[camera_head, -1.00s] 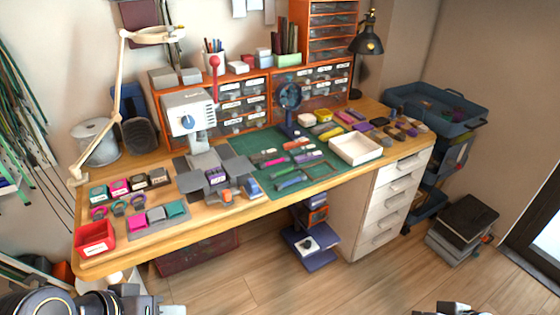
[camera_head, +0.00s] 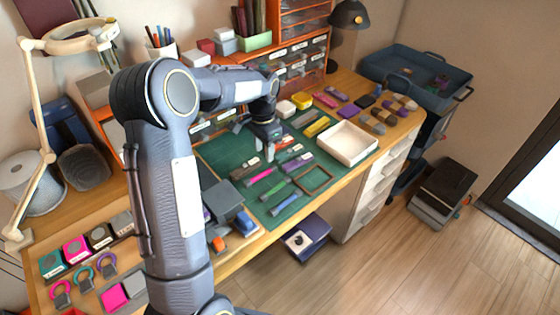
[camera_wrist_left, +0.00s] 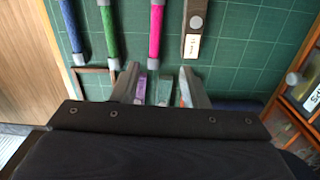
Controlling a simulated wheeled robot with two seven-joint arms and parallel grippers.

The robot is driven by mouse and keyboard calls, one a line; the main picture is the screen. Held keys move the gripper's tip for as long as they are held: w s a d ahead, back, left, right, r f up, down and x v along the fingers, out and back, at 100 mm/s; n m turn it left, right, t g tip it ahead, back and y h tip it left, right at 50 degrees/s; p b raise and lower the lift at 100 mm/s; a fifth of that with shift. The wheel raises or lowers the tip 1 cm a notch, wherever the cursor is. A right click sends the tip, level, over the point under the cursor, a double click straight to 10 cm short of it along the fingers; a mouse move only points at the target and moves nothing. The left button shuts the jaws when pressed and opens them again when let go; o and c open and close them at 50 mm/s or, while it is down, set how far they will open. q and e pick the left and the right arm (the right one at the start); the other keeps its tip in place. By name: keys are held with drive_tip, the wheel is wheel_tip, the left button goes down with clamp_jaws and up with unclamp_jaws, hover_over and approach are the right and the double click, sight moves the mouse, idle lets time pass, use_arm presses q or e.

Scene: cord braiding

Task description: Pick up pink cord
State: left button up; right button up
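The pink cord (camera_head: 260,176) lies on the green cutting mat (camera_head: 222,157), a short straight piece with grey ends. It also shows in the left wrist view (camera_wrist_left: 155,32), between a green cord (camera_wrist_left: 108,30) and a dark block with a white label (camera_wrist_left: 193,28). My left gripper (camera_head: 266,154) is over the mat, to the upper right of the cord in the head view. Its fingers (camera_wrist_left: 160,88) are apart in the wrist view, and the cord lies beyond the tips, not between them. My right gripper is not in view.
A white tray (camera_head: 347,142) stands to the right. Orange drawer units (camera_head: 303,67) stand behind. My left arm hides the table's middle left.

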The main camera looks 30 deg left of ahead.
sight(267, 170)
use_arm(q)
drive_tip(key=f, duration=0.7)
drive_tip(key=shift+d+f, duration=0.35)
drive_tip(key=shift+d, duration=0.05)
drive_tip(key=shift+c, duration=0.4)
clamp_jaws()
